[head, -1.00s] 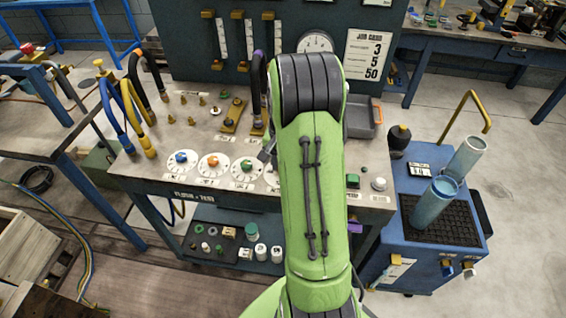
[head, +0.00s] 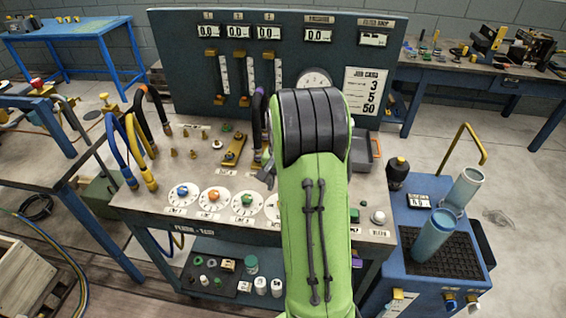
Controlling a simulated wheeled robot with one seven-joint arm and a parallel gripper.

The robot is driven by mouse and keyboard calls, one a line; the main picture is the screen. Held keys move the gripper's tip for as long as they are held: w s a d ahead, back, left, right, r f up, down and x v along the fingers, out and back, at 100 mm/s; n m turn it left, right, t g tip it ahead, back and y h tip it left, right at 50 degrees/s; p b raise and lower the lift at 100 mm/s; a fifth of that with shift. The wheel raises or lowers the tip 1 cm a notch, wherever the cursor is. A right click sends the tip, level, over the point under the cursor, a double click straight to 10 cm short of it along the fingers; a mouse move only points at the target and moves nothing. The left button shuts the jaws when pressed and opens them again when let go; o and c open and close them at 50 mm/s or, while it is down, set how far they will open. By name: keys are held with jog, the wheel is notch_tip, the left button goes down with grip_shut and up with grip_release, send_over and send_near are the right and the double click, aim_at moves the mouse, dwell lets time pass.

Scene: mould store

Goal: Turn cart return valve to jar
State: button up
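The blue cart (head: 408,262) stands at the right of the bench. My green arm reaches over the bench. My gripper (head: 266,174) shows only as a dark edge left of the arm, over the bench top; its fingers are mostly hidden.
The bench (head: 150,199) carries dials with coloured knobs, hoses and brass fittings. A blue panel (head: 180,60) with displays and a gauge stands behind it. A dark bottle (head: 398,176) and a yellow bent rail (head: 464,140) are at the cart. Open floor (head: 525,200) lies right of the cart.

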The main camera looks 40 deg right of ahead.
notch_tip(320, 180, up, 10)
jog(key=p, duration=0.2)
dwell(0.3)
jog(key=s+a+r+n+t, duration=0.1)
jog(key=s+a+r+n, duration=0.15)
jog(key=a+r, duration=0.45)
jog(key=s+a+n+t+p, duration=0.1)
jog(key=s+a+n+t, duration=0.3)
jog(key=s+a+n, duration=0.6)
jog(key=s+a, duration=0.3)
jog(key=a, duration=0.3)
jog(key=shift+s+a+r+t, duration=0.15)
jog(key=shift+s+r+t, duration=0.05)
jog(key=shift+r+t, duration=0.15)
